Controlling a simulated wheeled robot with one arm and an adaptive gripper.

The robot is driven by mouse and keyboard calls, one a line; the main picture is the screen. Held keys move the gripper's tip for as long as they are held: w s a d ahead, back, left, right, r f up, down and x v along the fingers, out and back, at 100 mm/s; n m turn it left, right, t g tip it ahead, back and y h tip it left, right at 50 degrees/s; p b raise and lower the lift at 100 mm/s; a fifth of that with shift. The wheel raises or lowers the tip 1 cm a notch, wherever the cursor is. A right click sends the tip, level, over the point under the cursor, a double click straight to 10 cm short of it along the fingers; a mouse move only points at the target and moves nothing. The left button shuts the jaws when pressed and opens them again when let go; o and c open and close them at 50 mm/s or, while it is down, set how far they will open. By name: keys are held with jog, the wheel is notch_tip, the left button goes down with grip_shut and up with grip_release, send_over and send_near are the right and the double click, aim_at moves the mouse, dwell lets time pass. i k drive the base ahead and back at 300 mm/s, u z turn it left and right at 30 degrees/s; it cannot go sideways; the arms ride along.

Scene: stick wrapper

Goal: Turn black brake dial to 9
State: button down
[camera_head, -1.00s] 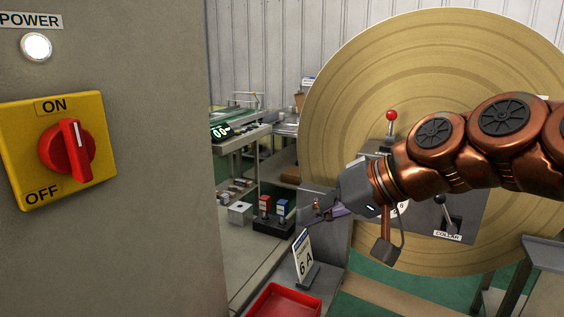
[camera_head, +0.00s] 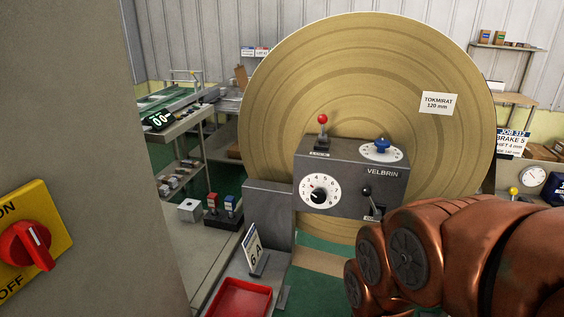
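The black dial (camera_head: 319,195) sits on a round white numbered face on the front of the grey VELBRIN control box (camera_head: 345,164). Numbers ring the face, but I cannot tell which one the dial points to. The box stands in front of a large tan roll (camera_head: 270,105). My copper arm comes in at the lower right, below and right of the box. My gripper is not in view, and nothing covers the dial.
A red-knobbed lever (camera_head: 322,120) and a blue knob (camera_head: 381,146) are on top of the box; a black lever (camera_head: 367,192) is right of the dial. A grey cabinet (camera_head: 90,120) with a red switch (camera_head: 25,245) fills the left. A red tray (camera_head: 240,298) lies low.

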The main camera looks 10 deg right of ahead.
aim_at(318, 196)
jog(key=u, duration=2.75)
jog(key=k, duration=0.5)
jog(key=z, duration=0.75)
